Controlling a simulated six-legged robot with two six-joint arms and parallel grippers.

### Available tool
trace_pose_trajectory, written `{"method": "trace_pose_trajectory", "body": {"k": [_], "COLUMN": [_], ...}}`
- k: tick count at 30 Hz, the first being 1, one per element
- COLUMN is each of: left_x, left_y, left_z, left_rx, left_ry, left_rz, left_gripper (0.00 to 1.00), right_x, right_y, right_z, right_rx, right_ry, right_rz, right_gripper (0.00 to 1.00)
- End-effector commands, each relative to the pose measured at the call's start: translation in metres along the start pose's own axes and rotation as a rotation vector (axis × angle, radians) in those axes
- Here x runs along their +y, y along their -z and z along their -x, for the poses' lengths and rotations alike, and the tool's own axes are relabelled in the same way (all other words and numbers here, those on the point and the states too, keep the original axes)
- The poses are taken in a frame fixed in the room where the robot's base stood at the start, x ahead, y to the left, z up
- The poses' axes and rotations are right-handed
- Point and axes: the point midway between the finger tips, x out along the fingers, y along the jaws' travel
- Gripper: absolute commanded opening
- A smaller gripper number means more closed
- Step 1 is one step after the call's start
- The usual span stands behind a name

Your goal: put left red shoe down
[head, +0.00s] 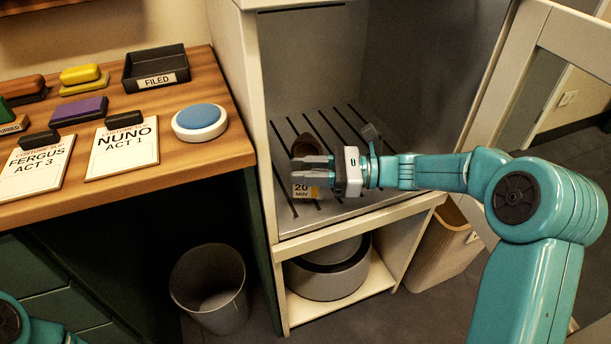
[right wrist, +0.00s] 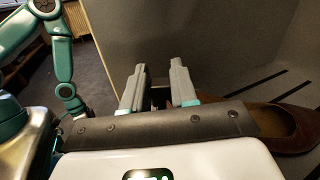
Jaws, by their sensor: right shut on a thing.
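A reddish-brown shoe (head: 306,146) is in the open cabinet, over the slotted shelf (head: 345,207), partly hidden behind my right gripper. It also shows at the right of the right wrist view (right wrist: 300,129), with its opening facing up. My right gripper (head: 312,170) reaches into the cabinet from the right, its fingers pointing left. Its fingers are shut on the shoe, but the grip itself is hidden. I cannot tell whether the shoe touches the shelf. My left gripper is out of the head view; only part of its arm shows at the lower left.
A "20 MIN" label (head: 302,190) shows just below the right fingers. The cabinet's side wall stands close to the fingertips. To the left, a wooden counter (head: 205,165) holds cards, a black FILED tray (head: 156,68) and a blue-topped button (head: 201,119). A bin (head: 210,290) stands below.

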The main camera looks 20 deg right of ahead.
Motion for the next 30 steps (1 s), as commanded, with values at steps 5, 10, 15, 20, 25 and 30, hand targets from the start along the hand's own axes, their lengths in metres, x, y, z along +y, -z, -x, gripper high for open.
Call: {"method": "trace_pose_trajectory", "body": {"k": [5,10,15,20,25,30], "left_x": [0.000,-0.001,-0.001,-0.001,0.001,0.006], "left_y": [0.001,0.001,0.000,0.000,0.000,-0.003], "left_z": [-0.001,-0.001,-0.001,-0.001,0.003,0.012], "left_rx": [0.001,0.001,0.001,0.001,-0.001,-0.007], "left_ry": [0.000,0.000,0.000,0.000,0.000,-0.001], "left_rz": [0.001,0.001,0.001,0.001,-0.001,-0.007], "left_gripper": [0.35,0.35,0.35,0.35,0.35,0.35], "right_x": [-0.001,-0.002,-0.001,-0.001,-0.002,-0.003], "right_y": [0.002,0.004,0.005,0.005,0.000,-0.001], "right_z": [0.000,-0.001,-0.001,-0.001,0.006,0.038], "right_rx": [-0.001,-0.001,0.000,0.000,0.000,0.001], "right_ry": [0.001,0.000,0.000,0.000,0.003,0.004], "right_rz": [0.004,0.003,0.002,0.002,0.002,0.001], "right_gripper": [0.00,0.00,0.53,0.53,0.53,0.53]}}
